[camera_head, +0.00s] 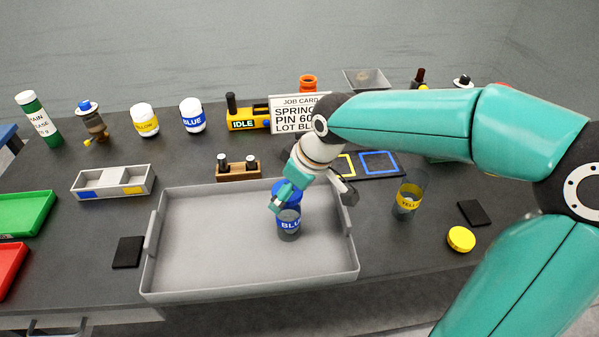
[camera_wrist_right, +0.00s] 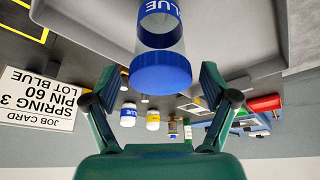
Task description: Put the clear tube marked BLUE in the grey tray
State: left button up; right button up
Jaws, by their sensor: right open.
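The clear tube marked BLUE (camera_head: 289,224) stands upright inside the grey tray (camera_head: 200,270), toward its right side. Its blue cap is on top, partly hidden by my right gripper (camera_head: 313,200) in the head view. In the right wrist view the tube (camera_wrist_right: 161,38) and its blue cap are between and just beyond the open fingers (camera_wrist_right: 161,80), with a gap on both sides. My right gripper is open and holds nothing. My left gripper is not in view.
A clear tube marked YELLOW (camera_head: 409,199) and a yellow lid (camera_head: 461,239) are right of the tray. A small wooden rack (camera_head: 238,171), job card (camera_head: 297,115) and white jars stand behind. A two-part box (camera_head: 113,182) and green bin (camera_head: 22,212) are left.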

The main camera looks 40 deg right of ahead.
jog(key=v, duration=0.8)
jog(key=shift+s+r, duration=0.1)
